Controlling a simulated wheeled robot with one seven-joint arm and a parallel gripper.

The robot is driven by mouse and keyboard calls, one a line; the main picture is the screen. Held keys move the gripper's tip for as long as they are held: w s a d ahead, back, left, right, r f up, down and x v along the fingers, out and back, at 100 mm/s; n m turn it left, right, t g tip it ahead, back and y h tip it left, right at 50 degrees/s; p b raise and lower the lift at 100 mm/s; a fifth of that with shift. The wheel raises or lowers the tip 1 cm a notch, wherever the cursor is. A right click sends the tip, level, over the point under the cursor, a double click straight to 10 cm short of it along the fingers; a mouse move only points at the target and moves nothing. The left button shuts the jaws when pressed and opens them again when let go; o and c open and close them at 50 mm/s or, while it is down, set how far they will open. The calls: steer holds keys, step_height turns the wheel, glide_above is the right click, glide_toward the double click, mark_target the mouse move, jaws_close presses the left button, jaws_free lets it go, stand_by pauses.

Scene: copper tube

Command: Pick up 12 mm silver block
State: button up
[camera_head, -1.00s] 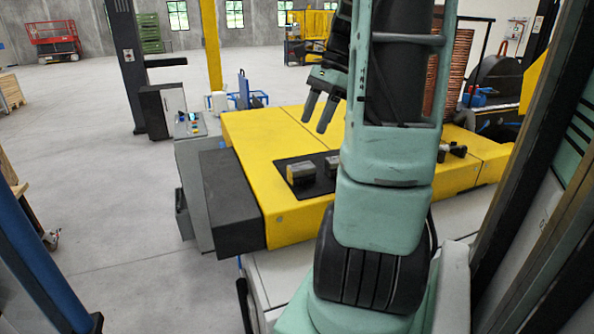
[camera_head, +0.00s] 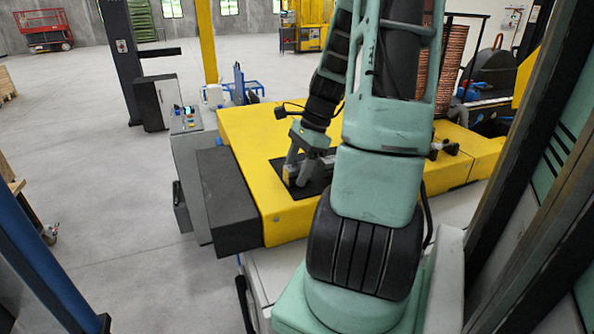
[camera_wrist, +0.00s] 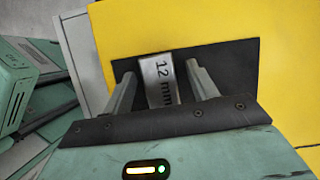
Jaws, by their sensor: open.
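The silver block (camera_wrist: 158,80), marked "12 mm", shows in the wrist view on a black mat (camera_wrist: 228,62). My gripper (camera_wrist: 160,82) is open, with one finger on each side of the block. I cannot tell whether either finger touches it. The lower part of the block is hidden behind my gripper body. In the head view my gripper (camera_head: 297,178) is down at the black mat (camera_head: 279,165) on the yellow machine top, and the block there is largely hidden by the fingers.
The yellow machine top (camera_head: 250,130) surrounds the mat and is mostly clear. A dark grey block-shaped end (camera_head: 228,200) forms its left side. A grey control panel (camera_head: 188,125) with buttons stands at the left. Black fittings (camera_head: 447,148) sit on the machine to the right of my arm.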

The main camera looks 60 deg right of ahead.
jaws_close()
steer(key=shift+r, duration=0.1)
